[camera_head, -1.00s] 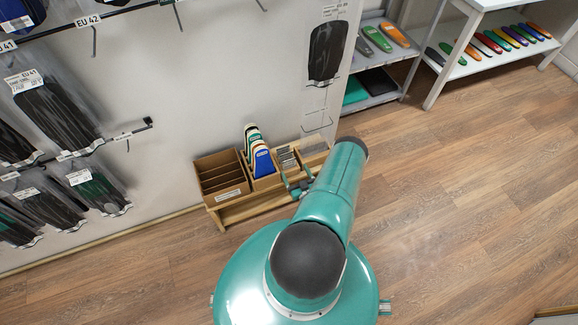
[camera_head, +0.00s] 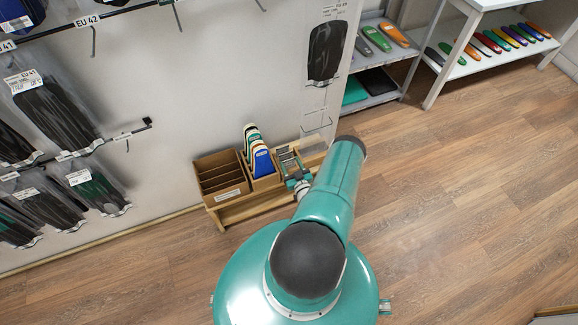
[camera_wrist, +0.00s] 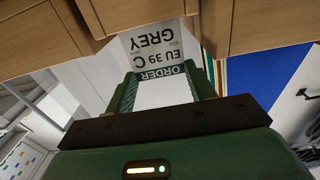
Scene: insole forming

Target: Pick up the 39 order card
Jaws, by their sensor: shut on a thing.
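The order card (camera_wrist: 155,45) shows in the wrist view, upside down, printed ORDER, EU 39 C and GREY. It is white with a dark green band at its ORDER end. My gripper (camera_wrist: 162,74) is shut on the card, with a green finger at each side of the band. In the head view, my gripper (camera_head: 290,162) is at the card compartment of the wooden organiser on the low bench. The card is too small to read there. Whether its far end is clear of the compartment cannot be told.
The wooden organiser (camera_head: 219,194) has an empty stepped section at left and white and blue pieces (camera_head: 262,160) beside my gripper. Packaged insoles hang on the wall at left. A shelf (camera_head: 372,100) stands at the back right.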

